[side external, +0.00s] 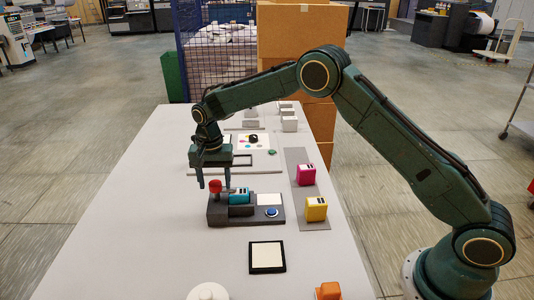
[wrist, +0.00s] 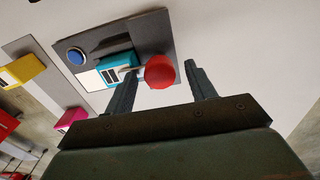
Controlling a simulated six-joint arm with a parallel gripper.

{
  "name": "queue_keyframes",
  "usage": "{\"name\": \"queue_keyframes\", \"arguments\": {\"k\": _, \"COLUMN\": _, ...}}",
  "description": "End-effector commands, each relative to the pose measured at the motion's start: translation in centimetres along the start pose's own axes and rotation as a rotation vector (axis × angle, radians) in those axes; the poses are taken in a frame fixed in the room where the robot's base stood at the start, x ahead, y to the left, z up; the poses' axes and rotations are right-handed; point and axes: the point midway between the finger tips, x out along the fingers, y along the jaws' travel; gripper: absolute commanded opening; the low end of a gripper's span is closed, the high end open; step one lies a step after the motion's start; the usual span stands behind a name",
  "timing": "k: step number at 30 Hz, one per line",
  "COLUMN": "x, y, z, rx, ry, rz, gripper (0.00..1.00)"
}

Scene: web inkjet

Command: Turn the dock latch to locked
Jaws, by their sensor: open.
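The dark grey dock (side external: 245,220) lies on the table and holds a cyan cartridge (side external: 239,196). A blue button (side external: 271,212) and a white panel sit to the cartridge's right. The red latch knob (side external: 215,186) stands at the dock's left end. In the wrist view the red knob (wrist: 159,71) sits at the end of a pale lever beside the cyan cartridge (wrist: 118,68). My gripper (side external: 212,180) is open over the dock's left end. In the wrist view its fingers (wrist: 160,82) are apart, with the knob showing between them; I cannot tell whether they touch it.
A magenta cartridge (side external: 306,175) and a yellow cartridge (side external: 316,209) stand on a grey strip at right. A black-framed white pad (side external: 267,257), an orange block (side external: 328,291) and a white round object (side external: 208,292) lie nearer. The table's left side is clear.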

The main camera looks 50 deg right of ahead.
Motion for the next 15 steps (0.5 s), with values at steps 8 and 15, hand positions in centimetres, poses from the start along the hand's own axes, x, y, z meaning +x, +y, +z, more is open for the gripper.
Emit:
{"name": "queue_keyframes", "arguments": {"k": 8, "x": -0.7, "y": 0.0, "z": 0.0, "rx": -0.001, "ry": 0.000, "rz": 0.000, "gripper": 0.55}}
{"name": "queue_keyframes", "arguments": {"k": 15, "x": -3.2, "y": 0.0, "z": 0.0, "rx": -0.001, "ry": 0.001, "rz": -0.002, "gripper": 0.55}}
